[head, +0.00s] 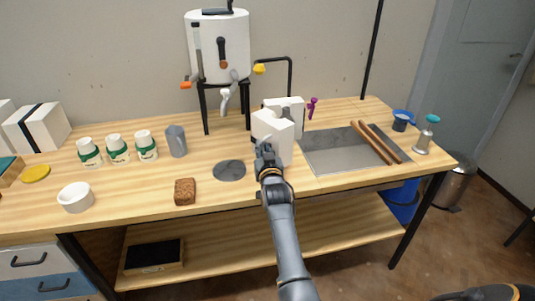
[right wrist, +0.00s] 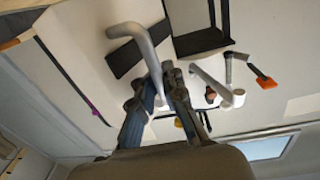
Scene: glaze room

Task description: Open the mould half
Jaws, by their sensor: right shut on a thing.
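The mould is two white blocks on the wooden table in the head view. The nearer mould half (head: 273,128) stands upright in front of the other half (head: 290,103), with its left part close to the far block. My right gripper (head: 267,153) is at the near face of the nearer half and is shut on it. The gripper hides the exact place of contact. In the right wrist view the dark fingers (right wrist: 167,90) are close together; a pale mass hides their lower part. My left gripper is not in view.
A white tank (head: 219,47) on black legs stands behind and left of the mould. A dark disc (head: 229,170), brown sponge (head: 185,191) and grey jug (head: 176,141) are left.

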